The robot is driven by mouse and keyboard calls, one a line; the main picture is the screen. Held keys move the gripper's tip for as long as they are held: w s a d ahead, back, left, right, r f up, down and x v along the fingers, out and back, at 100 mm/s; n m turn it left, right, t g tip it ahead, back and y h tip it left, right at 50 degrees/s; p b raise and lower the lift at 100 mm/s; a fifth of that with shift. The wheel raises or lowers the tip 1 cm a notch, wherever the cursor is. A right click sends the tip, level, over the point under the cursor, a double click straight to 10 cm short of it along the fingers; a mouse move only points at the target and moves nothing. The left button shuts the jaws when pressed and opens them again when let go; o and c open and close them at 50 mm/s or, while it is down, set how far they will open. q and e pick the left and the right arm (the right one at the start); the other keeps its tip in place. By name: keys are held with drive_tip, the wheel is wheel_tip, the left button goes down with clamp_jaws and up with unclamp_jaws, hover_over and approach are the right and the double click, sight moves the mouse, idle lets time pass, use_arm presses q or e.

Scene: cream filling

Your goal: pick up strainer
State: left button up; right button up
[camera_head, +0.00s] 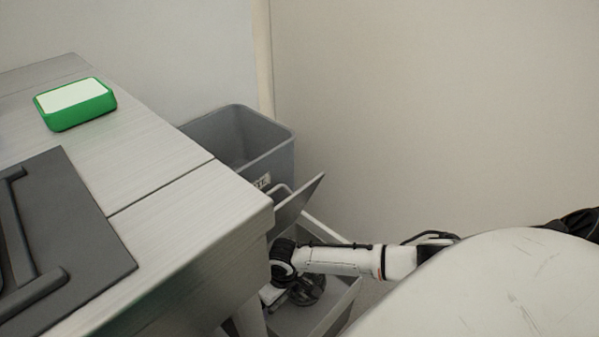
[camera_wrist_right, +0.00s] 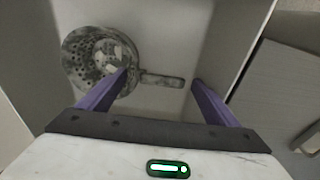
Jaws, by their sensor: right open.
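The strainer (camera_wrist_right: 88,62) lies on the floor of an open drawer in the right wrist view, a round grey bowl with holes. Its handle (camera_wrist_right: 163,80) extends to the right. My right gripper (camera_wrist_right: 160,82) is open above it, and the handle shows between its two purple fingers. The left finger overlaps the edge of the strainer's bowl in the picture. I cannot tell whether the fingers touch the strainer. In the head view my right arm reaches down into the drawer, and the gripper is mostly hidden there. My left gripper is not in view.
The open drawer (camera_head: 338,312) has raised walls close around my right gripper. The counter (camera_head: 185,212) stands left of it, holding a green box (camera_head: 76,105) and a dark panel with a handle (camera_head: 75,235). A grey bin (camera_head: 272,150) stands behind the drawer.

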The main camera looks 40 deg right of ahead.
drive_tip(key=c, duration=1.5)
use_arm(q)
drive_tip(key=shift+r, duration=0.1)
use_arm(e)
drive_tip(key=shift+r, duration=0.1)
